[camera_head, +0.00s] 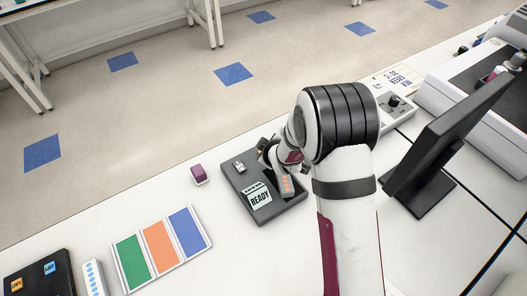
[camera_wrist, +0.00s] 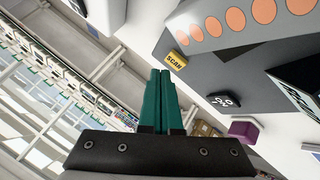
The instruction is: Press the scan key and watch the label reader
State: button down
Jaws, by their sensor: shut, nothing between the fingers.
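The label reader (camera_head: 232,178) is a dark grey slab on the white bench, with a screen (camera_head: 258,200) reading "READY". A yellow scan key (camera_wrist: 176,61) marked "SCAN" shows in the wrist view; my arm hides it in the head view. My gripper (camera_wrist: 160,73) has teal fingers closed together and empty. Its tips appear just short of the scan key in the wrist view; I cannot tell whether they touch it. In the head view my gripper is over the reader's far side, mostly hidden by my wrist. A grey strip (camera_wrist: 247,22) with orange dots stands at the reader.
A purple block (camera_head: 198,175) sits left of the reader. A card with green, orange and blue panels (camera_head: 160,249) lies front left. A black monitor (camera_head: 450,130) stands to the right, near a grey device with a knob (camera_head: 394,103). Bench between reader and card is clear.

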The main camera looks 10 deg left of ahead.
jog(key=shift+f, duration=0.4)
jog(key=shift+f, duration=0.4)
dwell(0.6)
jog(key=shift+r, duration=0.85)
jog(key=shift+r, duration=2.5)
